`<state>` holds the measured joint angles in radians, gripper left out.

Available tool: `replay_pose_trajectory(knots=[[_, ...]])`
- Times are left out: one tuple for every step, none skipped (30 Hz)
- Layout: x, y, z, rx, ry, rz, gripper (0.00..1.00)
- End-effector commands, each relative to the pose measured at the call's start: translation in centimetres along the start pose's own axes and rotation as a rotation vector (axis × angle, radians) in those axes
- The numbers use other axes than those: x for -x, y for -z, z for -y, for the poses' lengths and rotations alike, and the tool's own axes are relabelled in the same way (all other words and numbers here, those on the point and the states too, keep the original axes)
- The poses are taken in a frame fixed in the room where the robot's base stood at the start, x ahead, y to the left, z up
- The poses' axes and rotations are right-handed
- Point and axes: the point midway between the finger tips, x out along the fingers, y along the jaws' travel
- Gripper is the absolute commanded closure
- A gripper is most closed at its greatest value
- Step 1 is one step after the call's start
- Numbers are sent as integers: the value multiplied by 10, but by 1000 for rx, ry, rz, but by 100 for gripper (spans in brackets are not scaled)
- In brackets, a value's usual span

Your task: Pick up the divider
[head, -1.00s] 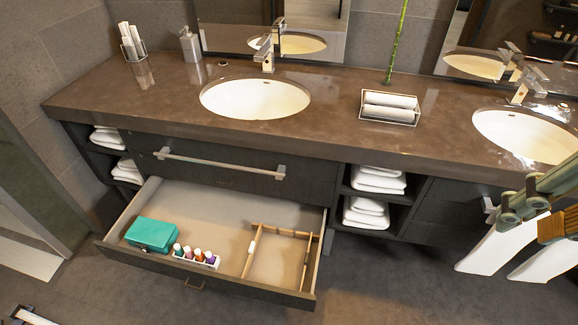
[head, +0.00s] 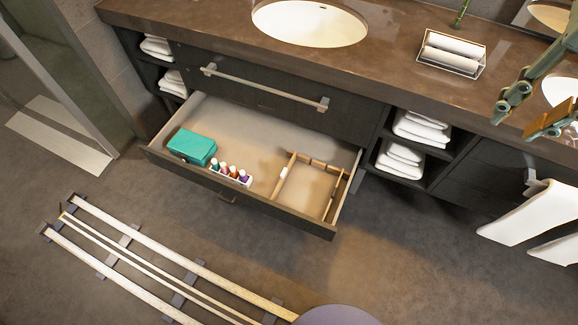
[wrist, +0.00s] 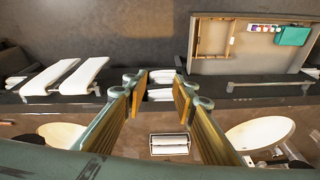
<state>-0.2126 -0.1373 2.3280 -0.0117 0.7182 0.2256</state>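The divider (head: 283,175) is a light wooden frame of thin bars lying in the right part of the open drawer (head: 240,195). A small white piece sits on its left bar. In the wrist view the divider (wrist: 231,40) shows at the top, in the drawer. My gripper (wrist: 160,88) is open, with two brown-padded fingers apart and nothing between them. In the head view my gripper (head: 522,112) is at the right edge, partly cut off, above the counter side and well right of the drawer and divider.
A teal box (head: 192,147) and a white tray of several small bottles (head: 231,174) lie left of the divider. The upper drawer with a bar handle (head: 265,87) is shut. A rack of rolled towels (head: 452,52) stands on the counter. The floor before the drawer holds rails (head: 150,255).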

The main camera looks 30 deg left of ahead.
Motion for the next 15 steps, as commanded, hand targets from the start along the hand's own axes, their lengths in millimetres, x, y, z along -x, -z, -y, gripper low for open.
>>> replay_pose_trajectory(knots=[[-5,6,5,2,0,8,75],[-8,8,8,2,0,10,75],[-12,12,12,3,1,14,75],[-15,15,15,2,1,17,75],[-18,18,18,1,2,19,75],[-22,22,22,1,2,22,75],[-25,26,25,1,2,24,75],[-28,28,28,1,3,26,75],[-33,32,32,2,3,31,75],[-36,34,35,1,3,33,75],[-39,36,38,0,3,36,75],[-44,40,42,0,3,39,75],[-48,43,45,0,3,41,75],[-51,46,49,0,3,43,75],[-56,49,53,1,4,47,75]])
